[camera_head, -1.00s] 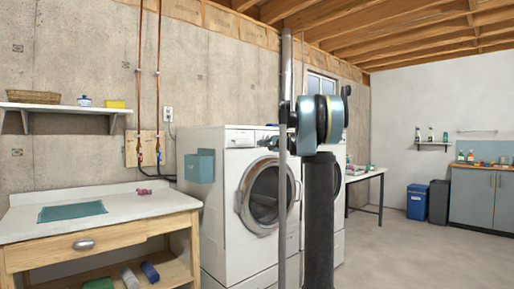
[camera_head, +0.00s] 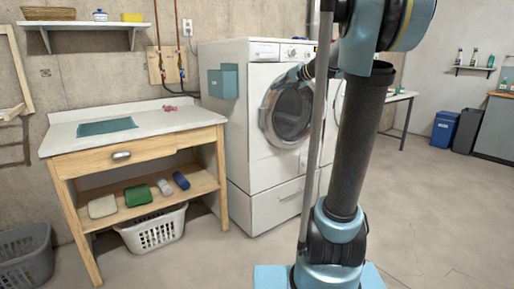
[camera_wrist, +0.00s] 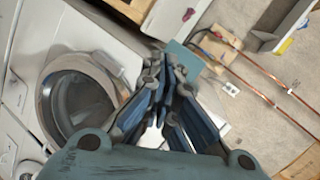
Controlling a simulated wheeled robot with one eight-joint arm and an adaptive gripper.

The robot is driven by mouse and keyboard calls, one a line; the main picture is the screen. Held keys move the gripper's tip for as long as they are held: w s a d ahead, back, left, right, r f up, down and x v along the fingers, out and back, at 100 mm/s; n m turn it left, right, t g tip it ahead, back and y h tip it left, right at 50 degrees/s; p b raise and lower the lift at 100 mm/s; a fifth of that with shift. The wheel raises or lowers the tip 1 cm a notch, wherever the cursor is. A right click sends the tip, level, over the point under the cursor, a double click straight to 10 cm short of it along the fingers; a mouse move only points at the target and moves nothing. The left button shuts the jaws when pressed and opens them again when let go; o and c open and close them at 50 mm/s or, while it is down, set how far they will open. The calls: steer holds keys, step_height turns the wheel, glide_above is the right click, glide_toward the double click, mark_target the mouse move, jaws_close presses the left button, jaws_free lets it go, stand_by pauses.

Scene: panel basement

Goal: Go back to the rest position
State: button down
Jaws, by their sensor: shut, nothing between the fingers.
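My gripper (camera_wrist: 169,78) shows in the wrist view, its blue-grey fingers brought together with nothing between them. Beyond it are the white front-loading washer (camera_wrist: 35,40) with its round door, and the concrete wall. In the head view, part of my arm's end shows in front of the washer (camera_head: 245,135), beside its round door; the fingers are too small to read there. My arm's dark upright link stands right of centre and hides part of a second white machine behind it.
A worktable (camera_head: 140,145) with a white top stands left of the washer. A white laundry basket (camera_head: 153,232) is under it, and a grey basket (camera_head: 25,262) is at far left. A blue bin (camera_head: 444,130) stands at the back right. The floor at right is open.

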steer(key=s+f+n+g+h, duration=0.3)
steer(key=s+f+g+h, duration=0.1)
steer(key=s+f, duration=1.45)
steer(key=s+d+f+n+g+h, duration=0.1)
steer(key=s+d+f+h, duration=0.1)
steer(key=s+d+f, duration=0.3)
steer(key=s+d+f+n+g+h, duration=0.1)
steer(key=s+d+f+h, duration=0.2)
steer(key=s+f, duration=0.8)
steer(key=s+d, duration=0.1)
steer(key=s, duration=0.5)
steer(key=shift+d+f+n+g+h, duration=0.3)
steer(key=shift+d+f+g, duration=0.1)
steer(key=shift+w+f, duration=0.2)
steer(key=shift+w, duration=0.3)
